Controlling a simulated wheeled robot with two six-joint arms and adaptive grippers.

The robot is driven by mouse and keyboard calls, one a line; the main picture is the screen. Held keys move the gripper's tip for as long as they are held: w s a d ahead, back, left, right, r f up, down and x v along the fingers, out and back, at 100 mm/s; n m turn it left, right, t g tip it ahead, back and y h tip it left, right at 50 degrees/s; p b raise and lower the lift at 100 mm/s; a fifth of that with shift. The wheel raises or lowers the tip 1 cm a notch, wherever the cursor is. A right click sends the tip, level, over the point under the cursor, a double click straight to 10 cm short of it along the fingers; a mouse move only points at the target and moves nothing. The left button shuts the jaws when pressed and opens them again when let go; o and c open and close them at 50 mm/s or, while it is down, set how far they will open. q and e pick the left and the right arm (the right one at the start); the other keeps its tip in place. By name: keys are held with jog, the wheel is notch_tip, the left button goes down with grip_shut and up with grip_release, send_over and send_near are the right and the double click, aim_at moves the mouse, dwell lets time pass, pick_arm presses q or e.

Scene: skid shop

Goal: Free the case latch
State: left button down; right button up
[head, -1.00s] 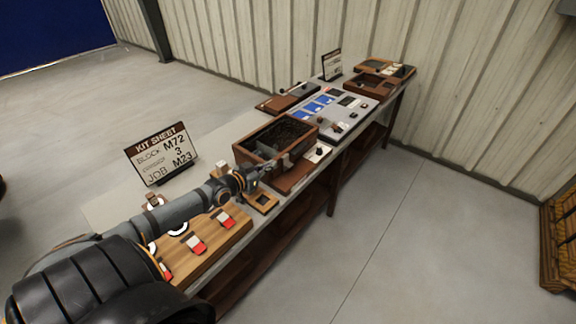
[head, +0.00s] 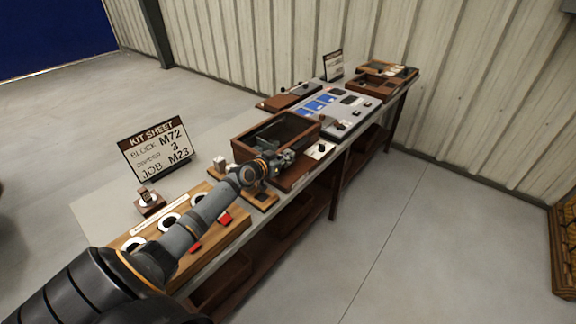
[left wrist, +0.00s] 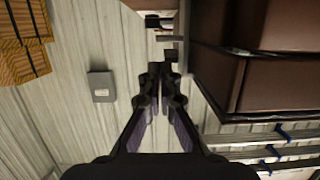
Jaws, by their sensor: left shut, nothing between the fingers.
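The case looks like the brown open-topped box (head: 243,146) with a dark inside, standing on the bench. My left gripper (head: 290,157) is at the box's near side, its fingers shut and empty. In the left wrist view the shut fingers (left wrist: 160,70) point along a brown wall (left wrist: 215,82), likely the case's, with a visible gap between. A small grey bar (left wrist: 172,39) shows just beyond the fingertips; I cannot tell whether it is the latch. In the head view the gripper partly hides the box's near face, and no latch is clear there. My right gripper is not in view.
A wooden board (head: 228,236) with round white and red parts lies on the bench nearer me, partly under my left arm. A kit sheet sign (head: 155,150) stands behind it. A grey panel (head: 345,113) and brown trays (head: 368,88) lie farther along.

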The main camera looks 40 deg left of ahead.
pick_arm(q)
jog(key=shift+f, duration=0.9)
